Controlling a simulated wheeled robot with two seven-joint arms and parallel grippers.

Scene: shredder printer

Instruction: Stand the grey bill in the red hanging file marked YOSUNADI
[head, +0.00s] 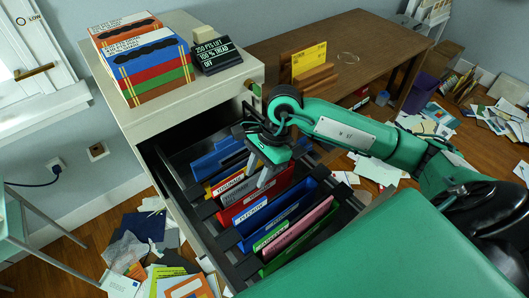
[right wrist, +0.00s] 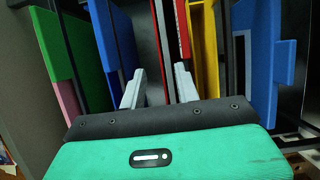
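The red hanging file (head: 268,198) stands in the open drawer among other coloured files. White labels show on the files, but their lettering is too small for me to read with certainty. A grey sheet (head: 238,188), possibly the bill, shows against the red file's far side and is partly hidden. In the right wrist view a grey strip (right wrist: 160,40) runs beside a red edge (right wrist: 184,30). My right gripper (head: 258,173) is over the files, pointing down. Its two fingers (right wrist: 160,90) are apart, with nothing seen clamped between them. My left gripper is not in view.
The drawer's metal side (head: 185,215) is at the left. Blue (head: 255,222), green and pink files stand nearer, blue and yellow ones farther. Striped boxes (head: 150,72) and a black sign (head: 217,55) are on the cabinet. Papers litter the floor.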

